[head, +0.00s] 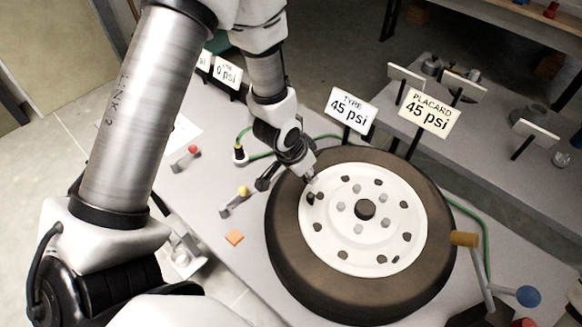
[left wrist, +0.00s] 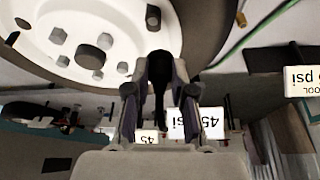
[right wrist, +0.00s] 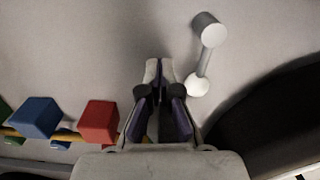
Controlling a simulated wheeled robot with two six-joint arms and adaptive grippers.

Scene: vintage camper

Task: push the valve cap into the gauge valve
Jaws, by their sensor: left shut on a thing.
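My left gripper (head: 309,178) is over the upper left of the white wheel rim (head: 352,258), close to small dark fittings (head: 311,196). In the left wrist view, its fingers (left wrist: 160,62) are shut on a narrow dark thing (left wrist: 158,88), likely the valve cap; the fingers hide much of it. I cannot tell which dark fitting is the gauge valve, or whether the held thing touches it. My right gripper (right wrist: 159,68) is outside the head view. In its own view its fingertips look together above the bare grey table, with nothing visible between them.
A black tyre (head: 287,270) surrounds the rim. Signs reading 45 psi (head: 352,110) (head: 424,112) stand behind it.

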